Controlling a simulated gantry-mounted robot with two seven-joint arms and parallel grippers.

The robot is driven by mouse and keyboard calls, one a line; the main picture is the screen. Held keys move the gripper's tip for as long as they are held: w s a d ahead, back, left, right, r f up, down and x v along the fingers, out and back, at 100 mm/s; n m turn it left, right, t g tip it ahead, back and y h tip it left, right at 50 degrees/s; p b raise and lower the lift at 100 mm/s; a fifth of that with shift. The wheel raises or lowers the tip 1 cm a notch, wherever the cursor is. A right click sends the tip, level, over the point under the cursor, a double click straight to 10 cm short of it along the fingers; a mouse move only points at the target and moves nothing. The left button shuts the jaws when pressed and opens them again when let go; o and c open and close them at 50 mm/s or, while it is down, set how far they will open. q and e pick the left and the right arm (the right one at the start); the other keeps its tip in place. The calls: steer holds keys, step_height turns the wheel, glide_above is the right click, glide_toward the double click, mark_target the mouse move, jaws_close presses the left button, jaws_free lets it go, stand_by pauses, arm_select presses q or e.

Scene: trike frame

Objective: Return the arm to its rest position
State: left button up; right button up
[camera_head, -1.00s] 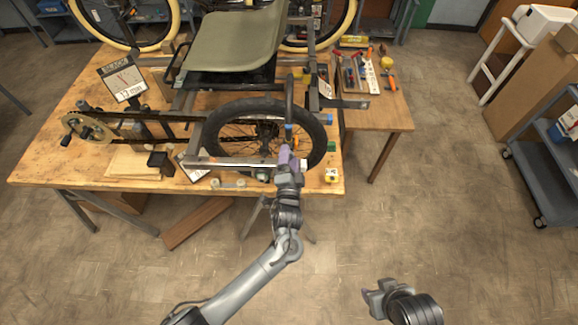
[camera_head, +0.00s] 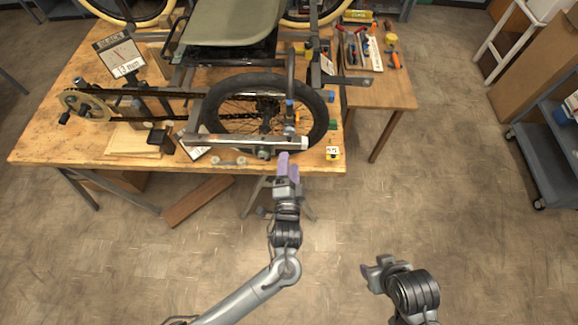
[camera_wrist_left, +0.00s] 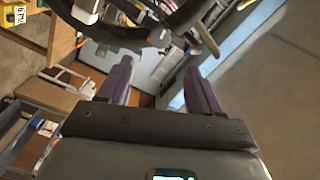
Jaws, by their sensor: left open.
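My left gripper (camera_head: 288,163) is open and empty in the head view, just off the front edge of the workbench. Its purple fingers point at the front wheel (camera_head: 262,112) and the grey frame bar (camera_head: 240,142) of the trike, and look apart from them. In the left wrist view my left gripper (camera_wrist_left: 157,85) shows its two fingers spread with nothing between them. A dark part of the trike crosses the top of that view. My right gripper (camera_head: 370,275) is at the lower right over the floor, away from the bench. Whether its jaws are open is unclear.
The wooden workbench (camera_head: 60,145) bears the trike with its olive seat (camera_head: 232,28). A side table (camera_head: 380,92) with tools stands at right.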

stand_by(0.3)
arm_select(q)
steer(key=s+a+f+n+g+y+p, duration=0.1)
steer(key=s+a+f+n+g+p, duration=0.45)
steer(key=s+a, duration=0.7)
steer(key=s+a+r+n+g, duration=0.3)
steer(key=s+a+r+g, duration=0.1)
steer(key=s, duration=0.3)
steer(key=s+a+r+n+g, duration=0.3)
steer(key=s+a+r+g, duration=0.1)
steer(key=s, duration=0.3)
steer(key=shift+a+r+g+h+p, duration=0.3)
steer(key=shift+a+g+p, duration=0.15)
steer(key=shift+a, duration=0.3)
